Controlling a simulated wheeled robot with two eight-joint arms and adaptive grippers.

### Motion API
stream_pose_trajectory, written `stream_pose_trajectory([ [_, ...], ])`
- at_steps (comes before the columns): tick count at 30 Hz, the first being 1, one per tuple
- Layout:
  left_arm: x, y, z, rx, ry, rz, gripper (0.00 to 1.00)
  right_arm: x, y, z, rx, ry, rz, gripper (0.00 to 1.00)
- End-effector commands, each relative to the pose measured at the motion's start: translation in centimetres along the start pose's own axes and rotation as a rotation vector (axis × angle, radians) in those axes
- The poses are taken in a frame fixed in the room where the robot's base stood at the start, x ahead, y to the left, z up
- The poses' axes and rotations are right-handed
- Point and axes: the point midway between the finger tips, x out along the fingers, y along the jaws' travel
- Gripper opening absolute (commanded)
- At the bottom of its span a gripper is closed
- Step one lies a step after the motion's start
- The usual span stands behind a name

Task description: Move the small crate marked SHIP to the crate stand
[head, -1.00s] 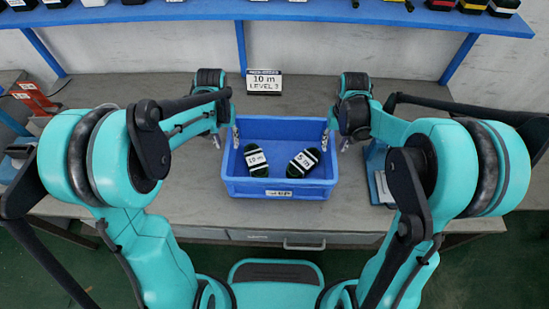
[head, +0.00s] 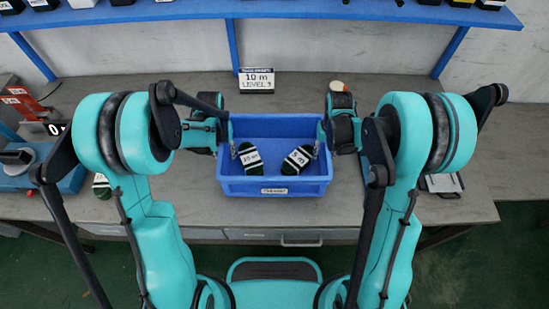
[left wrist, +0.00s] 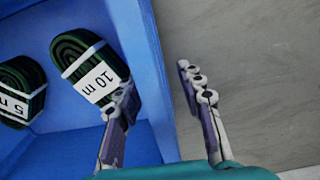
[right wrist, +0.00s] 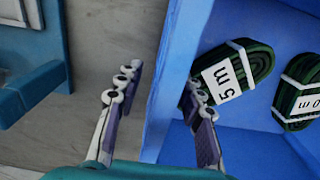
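A blue open crate (head: 275,188) stands on the grey workbench, with a small white front label too small to read surely. Inside lie two dark green striped coils, one marked 10 m (head: 250,158) and one marked 5 m (head: 298,159). My left gripper (head: 233,148) is at the crate's left wall. In the left wrist view its open fingers (left wrist: 160,85) straddle that wall, one inside and one outside. My right gripper (head: 319,143) is at the right wall. In the right wrist view its open fingers (right wrist: 162,85) straddle the wall likewise. Whether any finger touches is unclear.
A sign reading 10 m LEVEL 3 (head: 256,80) stands behind the crate. A blue shelf (head: 330,10) runs above the back. The bench is clear in front of the crate.

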Motion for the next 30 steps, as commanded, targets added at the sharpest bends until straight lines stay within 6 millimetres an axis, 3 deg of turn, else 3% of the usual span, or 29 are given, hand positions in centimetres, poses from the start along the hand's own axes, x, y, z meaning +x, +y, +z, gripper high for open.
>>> stream_pose_trajectory([
  [7, 0.05, 0.00, 0.01, 0.000, 0.000, 0.000, 0.38, 0.05, 0.00, 0.02, 0.000, 0.000, 0.000, 0.38],
  [12, 0.04, 0.00, 0.01, 0.000, 0.000, 0.000, 0.00, 0.04, 0.00, 0.02, 0.000, 0.000, 0.000, 0.00],
  [30, -0.77, 0.00, 0.02, 0.000, 0.000, 0.000, 0.00, -0.78, 0.00, 0.01, 0.000, 0.000, 0.000, 0.00],
])
